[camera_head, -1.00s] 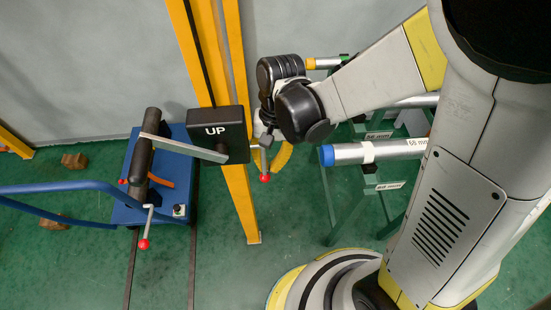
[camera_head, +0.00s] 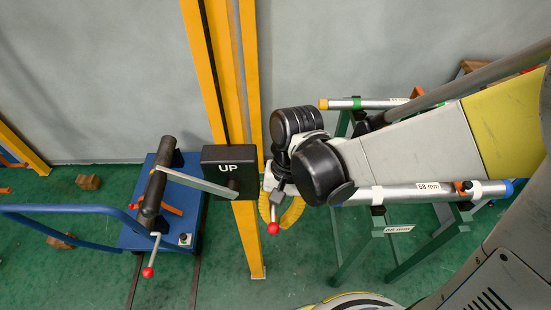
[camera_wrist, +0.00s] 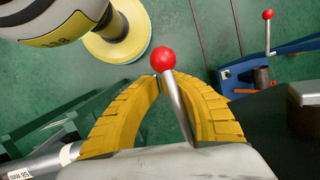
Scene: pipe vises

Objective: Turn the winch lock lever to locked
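The winch lock lever is a thin grey rod with a red ball end (camera_head: 273,228), pointing downward just right of the yellow post. In the wrist view, its red ball (camera_wrist: 162,58) shows just past my fingertips and its rod runs down between my yellow fingers. The base of the rod is hidden.
The yellow post (camera_head: 247,240) is close beside my gripper. Green stands (camera_head: 345,235) carrying labelled pipes (camera_head: 400,194) are at right, under my arm. Green floor is open at the front.

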